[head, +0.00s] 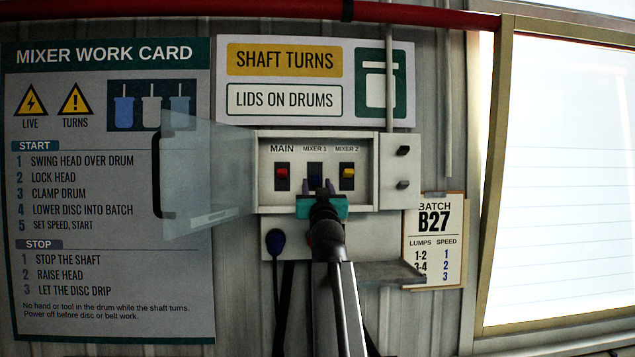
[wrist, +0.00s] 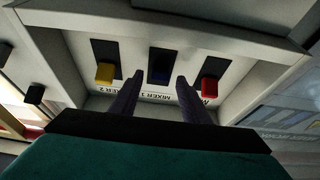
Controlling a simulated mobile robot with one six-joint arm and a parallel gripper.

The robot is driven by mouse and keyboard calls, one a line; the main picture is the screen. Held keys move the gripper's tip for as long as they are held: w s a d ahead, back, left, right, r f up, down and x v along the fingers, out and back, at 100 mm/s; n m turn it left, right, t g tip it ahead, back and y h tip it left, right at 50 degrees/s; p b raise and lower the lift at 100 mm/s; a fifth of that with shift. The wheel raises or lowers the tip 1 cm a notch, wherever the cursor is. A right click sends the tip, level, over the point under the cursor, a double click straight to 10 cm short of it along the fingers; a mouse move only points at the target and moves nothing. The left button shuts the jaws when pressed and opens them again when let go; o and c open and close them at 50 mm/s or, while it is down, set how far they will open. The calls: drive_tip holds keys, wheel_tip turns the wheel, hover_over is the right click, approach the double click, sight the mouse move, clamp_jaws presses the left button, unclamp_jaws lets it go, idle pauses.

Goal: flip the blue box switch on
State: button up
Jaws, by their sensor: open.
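The blue switch (head: 315,181) sits in the middle of an open wall box, under the label MIXER 1. Its knob looks set lower than the red and yellow ones, though it is dark and partly hard to make out. In the wrist view, which is upside down, the blue switch (wrist: 160,68) shows between the fingertips. My gripper (head: 317,185) is open in front of the box's lower part, with one finger to each side of the blue switch. The fingers (wrist: 159,77) look apart from the knob; I cannot tell the exact depth.
A red switch (head: 282,172) under MAIN and a yellow switch (head: 347,172) under MIXER 2 flank the blue one closely. The clear box door (head: 208,180) stands open to the left. A small shelf (head: 385,272) juts out below right.

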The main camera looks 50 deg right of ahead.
drive_tip(key=shift+w+d+r, duration=0.25)
drive_tip(key=shift+w+d, duration=0.05)
drive_tip(key=shift+c, duration=0.2)
drive_tip(key=c, duration=1)
